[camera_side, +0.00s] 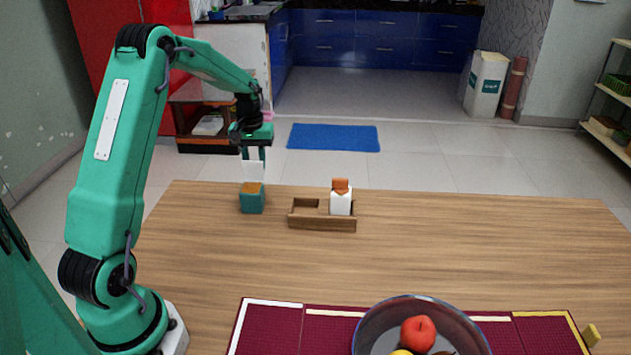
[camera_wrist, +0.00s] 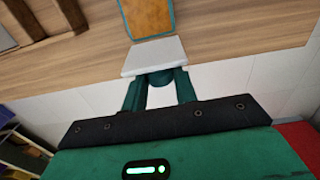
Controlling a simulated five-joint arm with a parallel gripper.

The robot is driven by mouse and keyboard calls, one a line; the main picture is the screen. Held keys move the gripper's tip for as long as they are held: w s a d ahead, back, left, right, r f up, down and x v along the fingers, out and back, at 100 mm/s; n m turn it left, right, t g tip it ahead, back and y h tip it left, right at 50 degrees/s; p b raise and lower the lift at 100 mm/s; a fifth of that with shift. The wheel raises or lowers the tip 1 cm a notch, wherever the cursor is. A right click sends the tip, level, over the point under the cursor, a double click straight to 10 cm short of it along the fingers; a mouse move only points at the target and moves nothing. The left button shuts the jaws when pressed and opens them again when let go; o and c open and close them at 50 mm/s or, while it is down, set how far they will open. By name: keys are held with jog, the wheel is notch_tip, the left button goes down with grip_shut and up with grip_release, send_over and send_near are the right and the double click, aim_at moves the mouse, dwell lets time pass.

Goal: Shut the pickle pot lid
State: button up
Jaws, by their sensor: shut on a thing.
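The teal pot (camera_side: 252,202) stands on the wooden table, with an orange-brown top surface showing. Its teal rim and orange-brown inside also show at the top of the wrist view (camera_wrist: 148,16). I cannot tell whether lid and pot are joined. My gripper (camera_side: 254,157) points down above the pot, shut on the lid. In the wrist view the two teal fingers (camera_wrist: 160,75) meet the lid's near edge.
Right of the pot, a wooden tray (camera_side: 322,223) has an empty left compartment and a white jar with an orange-brown top (camera_side: 341,202) in its right one. A bowl of fruit (camera_side: 368,335) stands on a dark red mat (camera_side: 535,335) at the front. The table's right side is clear.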

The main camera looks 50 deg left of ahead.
jog(key=shift+s+d+r+t+y, duration=0.25)
jog(key=shift+t+y, duration=0.1)
jog(key=shift+t, duration=0.25)
jog(key=shift+s+d+r+t+y, duration=0.1)
jog(key=shift+s+d+t+y, duration=0.2)
jog(key=shift+t, duration=0.3)
jog(key=shift+w, duration=0.1)
jog(key=o, duration=1)
jog(key=v, duration=0.8)
jog(key=shift+f, duration=0.1)
